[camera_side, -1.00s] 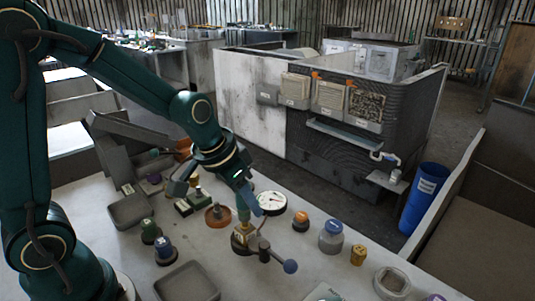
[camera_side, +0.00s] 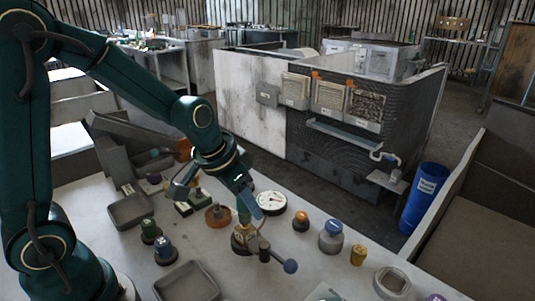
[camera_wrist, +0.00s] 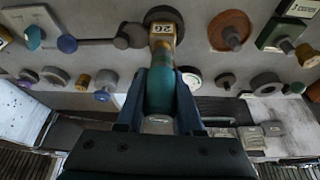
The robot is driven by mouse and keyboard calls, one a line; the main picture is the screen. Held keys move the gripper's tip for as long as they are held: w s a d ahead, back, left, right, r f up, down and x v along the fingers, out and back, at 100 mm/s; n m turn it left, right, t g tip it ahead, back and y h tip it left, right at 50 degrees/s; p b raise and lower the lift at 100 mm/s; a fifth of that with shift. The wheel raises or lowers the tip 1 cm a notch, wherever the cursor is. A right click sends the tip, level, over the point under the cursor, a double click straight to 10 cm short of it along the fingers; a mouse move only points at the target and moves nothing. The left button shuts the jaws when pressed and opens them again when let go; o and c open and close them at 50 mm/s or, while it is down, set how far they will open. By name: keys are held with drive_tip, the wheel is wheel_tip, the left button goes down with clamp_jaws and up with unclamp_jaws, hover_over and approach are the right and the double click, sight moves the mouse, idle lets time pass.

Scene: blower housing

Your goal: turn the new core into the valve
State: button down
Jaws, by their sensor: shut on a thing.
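The valve (camera_side: 240,242) stands on the table with a lever ending in a blue ball (camera_side: 290,266). The wrist view shows the valve's brass-coloured body (camera_wrist: 163,40) with a label reading 26. A teal cylinder, which looks like the new core (camera_wrist: 159,95), stands in line with the valve's top. My gripper (camera_wrist: 160,85) is shut on this teal cylinder, one finger on each side. In the side view my gripper (camera_side: 247,208) is right above the valve. The joint between cylinder and valve is too small to judge for depth.
A round dial gauge (camera_side: 272,202) and an orange dish (camera_side: 217,214) stand close behind the valve. An empty grey tray (camera_side: 187,284) lies at front left.

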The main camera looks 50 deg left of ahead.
drive_tip(key=shift+f, duration=0.65)
drive_tip(key=shift+m+h, duration=0.8)
drive_tip(key=shift+m, duration=1.2)
drive_tip(key=shift+m+g, duration=0.3)
drive_tip(key=shift+m+g+h, duration=0.3)
drive_tip(key=shift+m+h, duration=0.3)
drive_tip(key=shift+m, duration=1.1)
drive_tip(key=shift+m+g+h, duration=0.3)
drive_tip(key=shift+m, duration=0.7)
drive_tip(key=shift+d+m+g, duration=0.15)
drive_tip(key=shift+m+g, duration=0.25)
drive_tip(key=shift+m, duration=0.6)
